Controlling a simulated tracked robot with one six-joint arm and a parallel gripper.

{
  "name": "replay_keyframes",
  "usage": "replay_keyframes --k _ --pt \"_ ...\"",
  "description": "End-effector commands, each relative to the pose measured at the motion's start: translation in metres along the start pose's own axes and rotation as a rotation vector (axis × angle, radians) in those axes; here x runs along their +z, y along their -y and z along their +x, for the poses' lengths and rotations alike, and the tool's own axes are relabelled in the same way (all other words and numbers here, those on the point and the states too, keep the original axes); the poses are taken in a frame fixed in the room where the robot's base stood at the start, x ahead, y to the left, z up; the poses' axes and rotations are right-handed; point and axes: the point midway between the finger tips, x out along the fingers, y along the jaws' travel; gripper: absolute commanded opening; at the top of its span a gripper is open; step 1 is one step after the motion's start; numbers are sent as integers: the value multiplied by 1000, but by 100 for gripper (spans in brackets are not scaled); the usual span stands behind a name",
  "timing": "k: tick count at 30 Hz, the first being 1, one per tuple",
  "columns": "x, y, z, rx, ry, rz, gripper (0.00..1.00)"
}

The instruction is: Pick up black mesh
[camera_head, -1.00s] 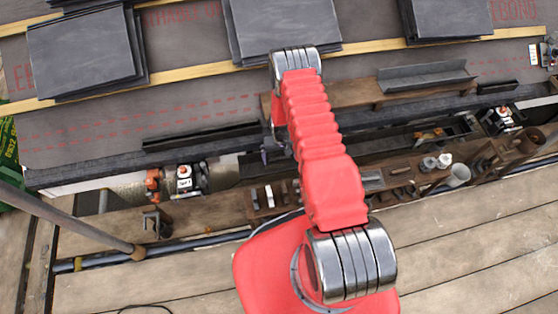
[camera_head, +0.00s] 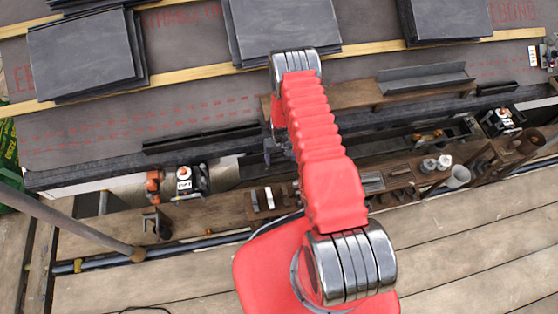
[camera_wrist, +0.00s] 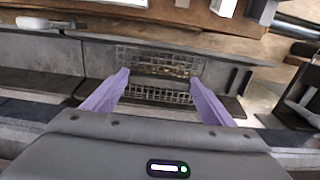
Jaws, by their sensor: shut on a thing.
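The black mesh (camera_wrist: 160,62) shows in the wrist view as a dark wire grid, with an upper panel and a lower strip, in the middle of the picture. My gripper (camera_wrist: 159,80) has two purple fingers, one at each side of the mesh, and is shut on it. The mesh is by the dark trough and ledge, and I cannot tell whether it is clear of them. In the head view my red arm hides the mesh and most of the gripper.
Slate stacks (camera_head: 85,55) lie on the battened roof at the back. A grey angled metal piece (camera_head: 425,78) rests on a wooden shelf at right. Clamps and tools (camera_head: 185,182) line the bench. The plank floor (camera_head: 470,240) in front is mostly clear.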

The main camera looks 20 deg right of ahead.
Motion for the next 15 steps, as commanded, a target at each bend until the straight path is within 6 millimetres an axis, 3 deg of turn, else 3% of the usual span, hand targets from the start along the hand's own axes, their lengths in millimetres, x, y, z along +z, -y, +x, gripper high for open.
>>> replay_keyframes --k 8,15 --pt "-1 0 -14 0 -1 0 56" --pt "-1 0 -46 0 -2 0 56"
